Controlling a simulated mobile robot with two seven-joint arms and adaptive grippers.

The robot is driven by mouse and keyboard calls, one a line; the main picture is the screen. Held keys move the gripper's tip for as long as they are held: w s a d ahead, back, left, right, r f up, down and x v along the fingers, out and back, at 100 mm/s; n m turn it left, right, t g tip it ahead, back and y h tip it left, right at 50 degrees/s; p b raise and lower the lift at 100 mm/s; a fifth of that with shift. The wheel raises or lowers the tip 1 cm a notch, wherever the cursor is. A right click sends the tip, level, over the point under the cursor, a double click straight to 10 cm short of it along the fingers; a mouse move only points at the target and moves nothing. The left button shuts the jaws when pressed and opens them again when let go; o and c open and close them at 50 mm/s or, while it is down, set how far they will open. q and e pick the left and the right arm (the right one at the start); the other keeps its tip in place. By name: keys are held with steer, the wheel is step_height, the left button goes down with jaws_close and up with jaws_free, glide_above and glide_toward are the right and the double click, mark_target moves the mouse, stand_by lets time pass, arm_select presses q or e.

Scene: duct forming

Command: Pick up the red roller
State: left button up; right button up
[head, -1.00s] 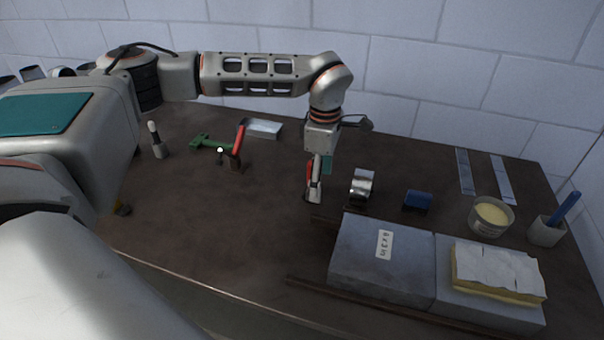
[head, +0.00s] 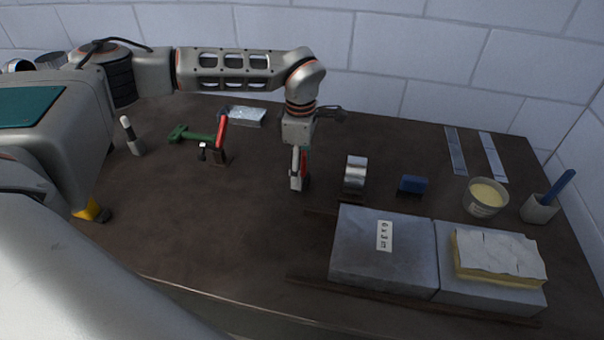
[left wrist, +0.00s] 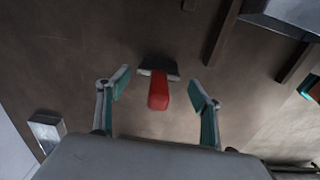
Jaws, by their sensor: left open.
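The red roller has a red handle and a dark, silver-edged head. In the left wrist view the red roller (left wrist: 158,92) stands between the two fingers, with a visible gap on each side. My left gripper (left wrist: 160,88) is open around it, its teal pads facing inward. In the head view my left gripper (head: 299,184) is low over the middle of the table, pointing down. Only a sliver of red (head: 305,158) shows beside its finger there; the rest of the roller is hidden. My right gripper is in neither current view.
A silver roll (head: 355,173) and a blue block (head: 413,185) stand to the right. A grey slab (head: 383,250) lies in front.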

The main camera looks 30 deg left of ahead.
arm_select(q)
step_height(320, 180, down, 3)
steer(key=shift+w+d+r, duration=0.15)
steer(key=shift+f, duration=0.5)
steer(key=c, duration=1.3)
arm_select(e)
steer(key=shift+s+d+f, duration=0.1)
steer(key=shift+s+d, duration=0.05)
steer(key=shift+d, duration=0.05)
arm_select(q)
steer(key=shift+r, duration=0.1)
